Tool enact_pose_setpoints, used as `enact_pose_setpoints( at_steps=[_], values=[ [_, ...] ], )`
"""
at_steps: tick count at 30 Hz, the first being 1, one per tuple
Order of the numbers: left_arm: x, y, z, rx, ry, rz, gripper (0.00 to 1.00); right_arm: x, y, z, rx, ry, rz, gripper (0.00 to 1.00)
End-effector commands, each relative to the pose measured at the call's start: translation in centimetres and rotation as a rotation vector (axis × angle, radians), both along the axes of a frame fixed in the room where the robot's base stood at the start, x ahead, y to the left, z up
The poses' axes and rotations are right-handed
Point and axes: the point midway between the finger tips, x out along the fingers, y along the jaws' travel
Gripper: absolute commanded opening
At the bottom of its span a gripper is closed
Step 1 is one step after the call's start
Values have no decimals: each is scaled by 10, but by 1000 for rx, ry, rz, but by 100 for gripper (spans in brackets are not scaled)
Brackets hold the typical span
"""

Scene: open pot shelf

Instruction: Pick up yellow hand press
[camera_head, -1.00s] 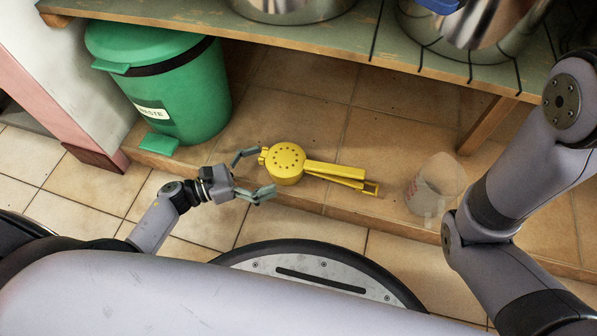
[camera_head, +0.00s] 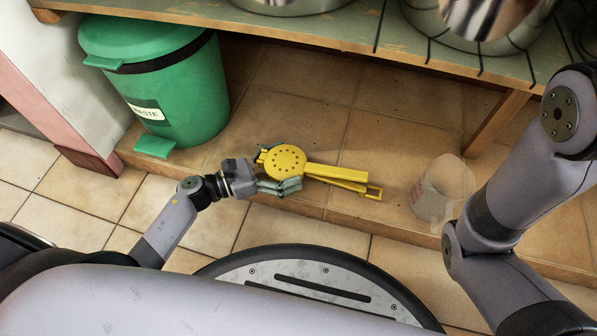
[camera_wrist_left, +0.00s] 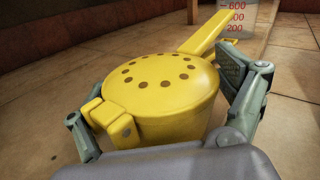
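The yellow hand press (camera_head: 285,161) lies on the tiled ledge under the shelf, its round, dotted head toward my left gripper and its two handles pointing right. In the left wrist view the press head (camera_wrist_left: 163,85) fills the middle, with its hinge block nearest me. My left gripper (camera_head: 278,168) is open, with one finger on each side of the head; the far finger is partly hidden by it. The wrist view shows no clear grip on the head. My right gripper is out of view; only my right arm shows.
A green waste bin (camera_head: 185,95) with a pedal stands at the left. A clear measuring cup (camera_head: 445,190) stands right of the press, near my right arm. The wooden shelf (camera_head: 340,38) with metal pots (camera_head: 475,22) is above, its leg (camera_head: 497,125) behind the cup.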

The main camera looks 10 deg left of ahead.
Motion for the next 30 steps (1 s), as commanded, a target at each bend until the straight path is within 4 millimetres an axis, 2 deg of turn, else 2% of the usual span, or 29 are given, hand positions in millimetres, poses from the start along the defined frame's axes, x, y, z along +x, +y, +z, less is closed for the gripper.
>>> enact_pose_setpoints(
  at_steps=[2,21,30],
  values=[
    [0,0,0,0,0,-1,83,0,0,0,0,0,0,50],
    [0,0,0,1,1,0,40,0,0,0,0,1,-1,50],
    [1,1,4,-2,-3,-1,40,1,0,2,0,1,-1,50]
  ],
)
